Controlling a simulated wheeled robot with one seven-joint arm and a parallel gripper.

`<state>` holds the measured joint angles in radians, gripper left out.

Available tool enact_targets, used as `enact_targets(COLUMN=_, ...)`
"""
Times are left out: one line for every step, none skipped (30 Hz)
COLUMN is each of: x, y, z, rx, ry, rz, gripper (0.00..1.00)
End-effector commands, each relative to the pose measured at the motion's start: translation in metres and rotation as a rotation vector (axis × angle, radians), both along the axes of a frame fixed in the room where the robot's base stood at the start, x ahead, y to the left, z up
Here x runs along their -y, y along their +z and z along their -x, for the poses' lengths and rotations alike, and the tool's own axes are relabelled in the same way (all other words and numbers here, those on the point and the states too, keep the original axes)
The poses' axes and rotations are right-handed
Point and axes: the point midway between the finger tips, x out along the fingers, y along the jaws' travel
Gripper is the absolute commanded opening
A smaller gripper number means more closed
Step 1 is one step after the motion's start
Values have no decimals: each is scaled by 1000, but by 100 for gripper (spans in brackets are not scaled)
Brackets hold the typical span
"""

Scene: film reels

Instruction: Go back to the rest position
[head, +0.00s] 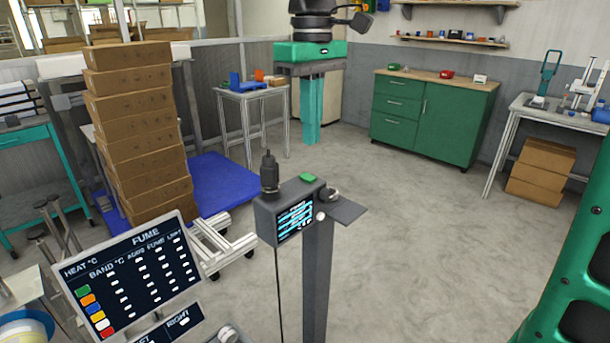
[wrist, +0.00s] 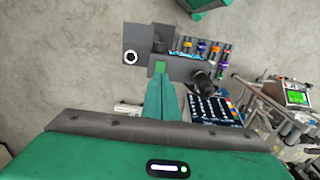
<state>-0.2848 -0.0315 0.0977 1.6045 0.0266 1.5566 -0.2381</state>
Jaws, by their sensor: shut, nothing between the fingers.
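My gripper (head: 310,138) hangs at the top middle of the head view, pointing down. It has a green body under dark wrist joints and teal fingers, which are together with nothing between them. Its fingers (wrist: 162,78) also show in the wrist view, reaching from the green body toward a small grey stand. In the head view the grey stand (head: 265,218) has a lit screen, a black knob and a green button, and stands in front of and below my gripper. I cannot tell the exact distance between them.
A dark FUME panel (head: 135,270) is at the lower left. A tall stack of brown boxes (head: 135,150) stands behind it. A green cabinet (head: 430,118) and a white bench (head: 540,110) line the back right. Grey floor (head: 430,240) is open in the middle.

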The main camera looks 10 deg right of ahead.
Motion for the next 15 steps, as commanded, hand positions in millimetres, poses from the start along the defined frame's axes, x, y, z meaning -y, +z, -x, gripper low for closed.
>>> enact_targets(x=0, y=0, z=0, rx=0, ry=-1, rz=0, gripper=0)
enact_targets(x=1, y=-1, z=0, rx=0, ry=-4, rz=0, gripper=0)
enact_targets(x=5, y=-2, z=1, rx=0, ry=-14, rz=1, gripper=0)
enact_targets(x=10, y=-4, z=2, rx=0, ry=-28, rz=1, gripper=0)
enact_targets(x=16, y=-7, z=3, rx=1, ry=-46, rz=3, gripper=0)
enact_targets(x=28, y=-13, z=6, rx=0, ry=-81, rz=5, gripper=0)
enact_targets(x=40, y=-18, z=8, rx=0, ry=-115, rz=6, gripper=0)
enact_targets(x=53, y=-24, z=12, rx=2, ry=-154, rz=7, gripper=0)
enact_targets(x=72, y=-34, z=18, rx=1, ry=-211, rz=10, gripper=0)
enact_targets(x=88, y=-42, z=24, rx=2, ry=-259, rz=11, gripper=0)
enact_targets(x=104, y=-50, z=31, rx=3, ry=-309, rz=11, gripper=0)
enact_targets(x=125, y=-63, z=42, rx=3, ry=-377, rz=13, gripper=0)
enact_targets(x=140, y=-72, z=51, rx=3, ry=-429, rz=13, gripper=0)
enact_targets(x=155, y=-82, z=60, rx=4, ry=-480, rz=13, gripper=0)
enact_targets(x=173, y=-94, z=74, rx=5, ry=-544, rz=13, gripper=0)
